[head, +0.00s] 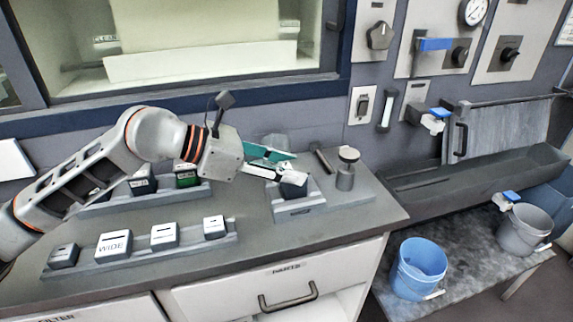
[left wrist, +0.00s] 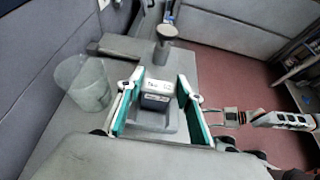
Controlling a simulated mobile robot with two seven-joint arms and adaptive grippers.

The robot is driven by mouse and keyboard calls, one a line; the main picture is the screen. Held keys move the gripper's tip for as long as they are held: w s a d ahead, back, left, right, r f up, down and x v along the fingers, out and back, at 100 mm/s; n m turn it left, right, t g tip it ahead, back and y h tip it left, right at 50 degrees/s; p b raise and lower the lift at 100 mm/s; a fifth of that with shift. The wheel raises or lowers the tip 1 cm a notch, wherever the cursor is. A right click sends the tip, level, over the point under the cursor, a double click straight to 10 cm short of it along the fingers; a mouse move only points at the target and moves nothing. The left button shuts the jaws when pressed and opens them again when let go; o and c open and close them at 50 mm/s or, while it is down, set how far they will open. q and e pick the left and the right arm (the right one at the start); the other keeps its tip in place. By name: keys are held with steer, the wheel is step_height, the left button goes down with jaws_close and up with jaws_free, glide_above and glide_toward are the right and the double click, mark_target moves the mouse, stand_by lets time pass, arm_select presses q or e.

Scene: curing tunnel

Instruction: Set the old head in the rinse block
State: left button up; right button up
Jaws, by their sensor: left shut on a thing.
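The old head (head: 293,185) is a small dark block with a pale label, and it also shows in the left wrist view (left wrist: 156,98). My left gripper (head: 286,169) has its teal-padded fingers on either side of the head and is shut on it. The head is at the recess of the grey rinse block (head: 300,209), which shows below it in the left wrist view (left wrist: 175,136). I cannot tell whether the head rests on the recess floor. My right gripper (left wrist: 228,117) shows small in the left wrist view; its jaws are unclear.
A knobbed grey post (head: 347,170) stands right of the rinse block. A clear cup (left wrist: 82,84) stands left in the wrist view. A rack (head: 140,250) with several pale heads, including WIDE, is at front left. A green-faced head (head: 187,179) sits in the back rack.

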arm_select(q)
steer(key=shift+f, duration=0.45)
stand_by(0.3)
steer(key=o, duration=1.3)
steer(key=shift+f, duration=0.1)
steer(key=shift+a, duration=0.1)
